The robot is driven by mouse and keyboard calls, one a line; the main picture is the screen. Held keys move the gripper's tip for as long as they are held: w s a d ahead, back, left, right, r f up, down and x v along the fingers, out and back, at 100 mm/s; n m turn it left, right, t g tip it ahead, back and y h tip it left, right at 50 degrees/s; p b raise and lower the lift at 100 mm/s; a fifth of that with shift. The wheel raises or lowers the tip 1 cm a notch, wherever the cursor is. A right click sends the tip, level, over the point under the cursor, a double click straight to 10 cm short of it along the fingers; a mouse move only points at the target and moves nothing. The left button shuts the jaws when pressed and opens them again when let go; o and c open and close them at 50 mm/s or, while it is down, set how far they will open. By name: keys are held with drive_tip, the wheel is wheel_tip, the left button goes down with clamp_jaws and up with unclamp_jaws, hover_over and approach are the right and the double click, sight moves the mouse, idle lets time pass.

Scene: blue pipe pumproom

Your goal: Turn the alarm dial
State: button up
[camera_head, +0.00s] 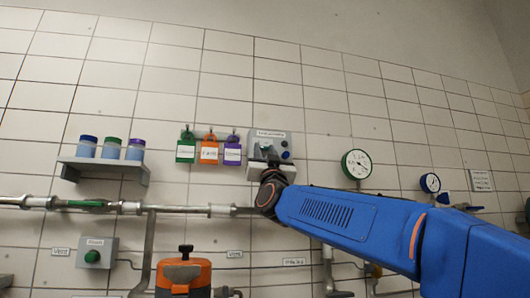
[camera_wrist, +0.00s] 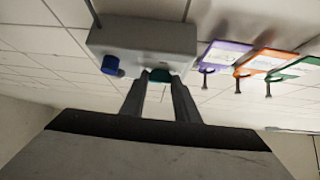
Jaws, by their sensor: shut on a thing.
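A grey control box (camera_head: 283,137) with a small label on top is on the tiled wall, just above the end of my arm in the head view. In the wrist view the box (camera_wrist: 150,37) appears upside down. A teal dial (camera_wrist: 159,75) on its face sits between the fingertips of my gripper (camera_wrist: 160,82), which is shut on it. A blue knob (camera_wrist: 111,65) is beside it on the same box, apart from the fingers. In the head view my gripper (camera_head: 268,160) partly covers the lower box. The dial's pointer cannot be made out.
Green (camera_head: 186,151), orange (camera_head: 209,151) and purple (camera_head: 232,152) tags hang left of the box. A shelf (camera_head: 105,168) holds three jars. A green-rimmed gauge (camera_head: 356,164) is to the right. A pipe (camera_head: 180,209) runs below the box.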

drive_tip(key=m+h, duration=0.4)
drive_tip(key=m+g+h, duration=0.1)
drive_tip(key=m+h, duration=0.2)
drive_tip(key=m, duration=0.1)
drive_tip(key=a+m+h, duration=0.1)
drive_tip(key=m+h, duration=0.3)
drive_tip(key=m, duration=0.1)
drive_tip(key=shift+s+r+g+h, duration=0.1)
drive_tip(key=shift+s+g+h, duration=0.05)
drive_tip(key=shift+g+h, duration=0.2)
drive_tip(key=shift+a+r+m+g+h, duration=0.1)
drive_tip(key=shift+m+g+h, duration=0.6)
drive_tip(key=shift+m, duration=0.5)
drive_tip(key=shift+d+r+m+g+h, duration=0.1)
drive_tip(key=shift+m+g+h, duration=0.6)
drive_tip(key=shift+m, duration=0.5)
drive_tip(key=shift+a+r+m+g+h, duration=0.1)
drive_tip(key=shift+m+g+h, duration=0.35)
drive_tip(key=shift+m+g, duration=0.6)
drive_tip(key=shift+m, duration=0.25)
drive_tip(key=o, duration=1)
drive_tip(key=shift+o, duration=0.2)
drive_tip(key=shift+s, duration=0.1)
drive_tip(key=v, duration=1.7)
drive_tip(key=shift+f, duration=0.3)
